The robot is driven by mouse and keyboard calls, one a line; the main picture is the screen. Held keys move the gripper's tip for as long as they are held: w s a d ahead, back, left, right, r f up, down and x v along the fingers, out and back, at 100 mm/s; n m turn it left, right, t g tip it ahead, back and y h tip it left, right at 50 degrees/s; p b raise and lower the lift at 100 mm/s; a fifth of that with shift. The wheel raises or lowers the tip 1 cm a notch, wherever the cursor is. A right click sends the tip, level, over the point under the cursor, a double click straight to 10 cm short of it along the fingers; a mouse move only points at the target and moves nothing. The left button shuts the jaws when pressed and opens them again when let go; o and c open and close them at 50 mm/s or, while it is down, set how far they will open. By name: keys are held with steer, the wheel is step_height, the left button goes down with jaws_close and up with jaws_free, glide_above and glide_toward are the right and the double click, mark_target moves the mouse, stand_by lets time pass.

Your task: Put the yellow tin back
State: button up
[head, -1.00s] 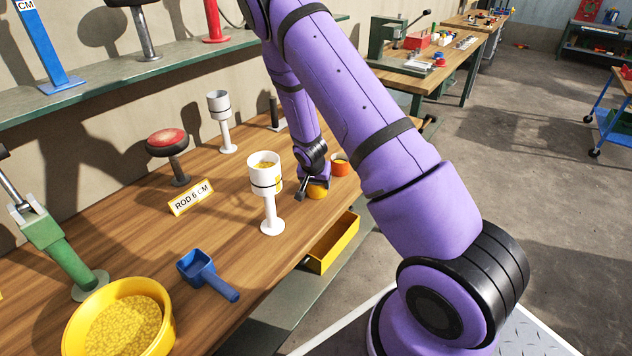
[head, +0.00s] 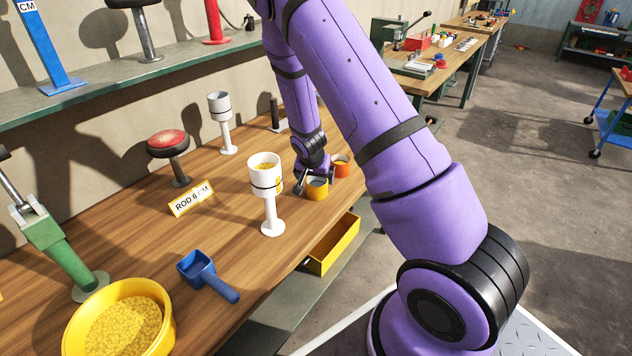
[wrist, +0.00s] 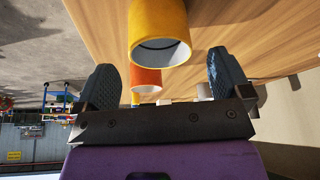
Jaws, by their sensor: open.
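The yellow tin (head: 317,190) stands upright on the wooden bench, near its front edge, just left of an orange tin (head: 340,167). My gripper (head: 316,184) is at the yellow tin's upper part in the head view, partly behind it. In the wrist view the yellow tin (wrist: 160,30) is beyond and between the two dark fingers (wrist: 168,84), which are spread apart and do not touch it. The tin's open mouth faces the gripper and its inside looks grey and empty. The orange tin (wrist: 146,80) shows behind it.
A white cup on a stand (head: 267,180) with yellow grains is left of the tin. An open yellow drawer (head: 333,245) juts out below the bench edge. A blue scoop (head: 208,275), a yellow bowl of pellets (head: 165,312), a red-topped stand (head: 168,143) and a "ROD 6 CM" sign (head: 190,198) stand further left.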

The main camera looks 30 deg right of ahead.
steer(key=s+a+r+n+y, duration=0.1)
steer(key=s+a+r, duration=0.25)
steer(key=r, duration=0.65)
steer(key=s+a+r+n+t+y, duration=0.1)
steer(key=s+a+r+n, duration=0.1)
steer(key=s+r, duration=0.5)
steer(key=s+a+r+n+y, duration=0.1)
steer(key=s+a+r, duration=0.15)
steer(key=r, duration=0.95)
steer(key=s+a+r+n, duration=0.2)
steer(key=s+r, duration=0.1)
steer(key=s, duration=0.3)
steer(key=s+a+r+n, duration=0.1)
steer(key=s+a+r, duration=0.1)
steer(key=s+r, duration=0.2)
steer(key=s+a+r+n+t, duration=0.1)
steer(key=s+r, duration=0.3)
steer(key=s, duration=0.6)
steer(key=shift+a+n, duration=0.4)
steer(key=shift+n, duration=0.4)
